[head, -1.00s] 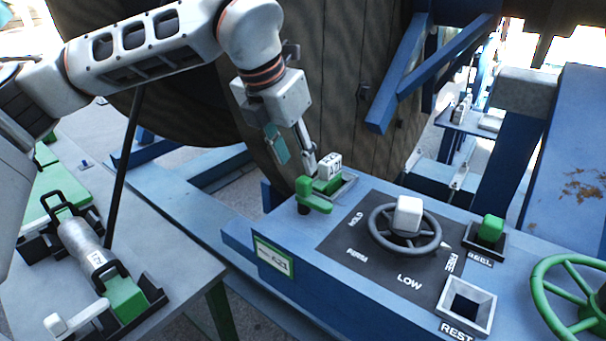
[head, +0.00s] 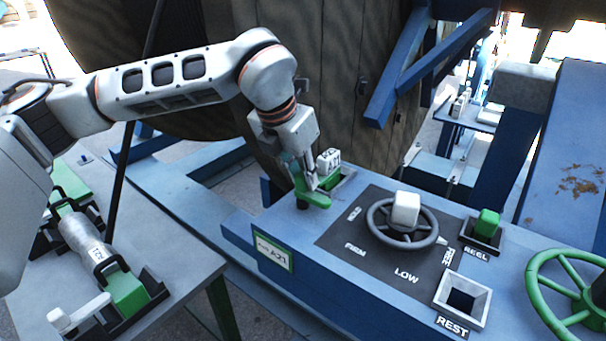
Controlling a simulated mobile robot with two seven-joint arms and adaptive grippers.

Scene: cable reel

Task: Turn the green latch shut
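My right gripper is not in view.
A green wheel (head: 540,300) stands at right. A grey side table (head: 180,290) holds a cylinder.

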